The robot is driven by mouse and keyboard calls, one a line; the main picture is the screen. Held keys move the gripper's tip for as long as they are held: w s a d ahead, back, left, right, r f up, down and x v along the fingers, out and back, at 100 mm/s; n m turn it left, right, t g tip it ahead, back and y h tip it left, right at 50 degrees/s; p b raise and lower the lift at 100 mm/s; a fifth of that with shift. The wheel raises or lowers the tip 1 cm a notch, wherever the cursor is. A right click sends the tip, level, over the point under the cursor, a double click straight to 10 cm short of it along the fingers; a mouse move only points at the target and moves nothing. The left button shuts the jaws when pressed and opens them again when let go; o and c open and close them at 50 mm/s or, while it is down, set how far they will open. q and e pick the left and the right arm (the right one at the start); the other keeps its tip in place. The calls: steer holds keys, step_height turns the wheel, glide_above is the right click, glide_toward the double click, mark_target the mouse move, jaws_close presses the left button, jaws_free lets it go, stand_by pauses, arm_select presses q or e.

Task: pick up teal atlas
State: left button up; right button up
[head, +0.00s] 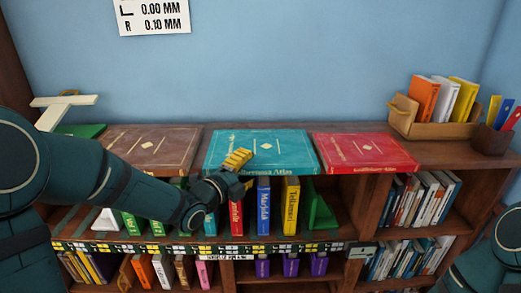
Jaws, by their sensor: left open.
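The teal atlas (285,148) lies flat on top of the bookcase, in the middle of the head view, with its front edge at the shelf's front edge. My left gripper (239,159) reaches in from the left and is open. Its yellow fingertips appear over the atlas's front left part, and the hand hides that front corner. I cannot tell whether the fingers touch the cover. My right arm shows only at the lower right edge; its gripper is out of view.
A brown atlas (152,148) lies left of the teal one, partly behind my left arm. A red atlas (362,152) lies close on the right. A wooden box of books (408,118) stands farther right. Upright books, including a blue one (263,206), fill shelves below.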

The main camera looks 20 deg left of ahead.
arm_select(q)
steer(key=shift+c, duration=0.4)
jaws_close()
steer(key=shift+w+r, duration=0.1)
steer(key=shift+r, duration=0.05)
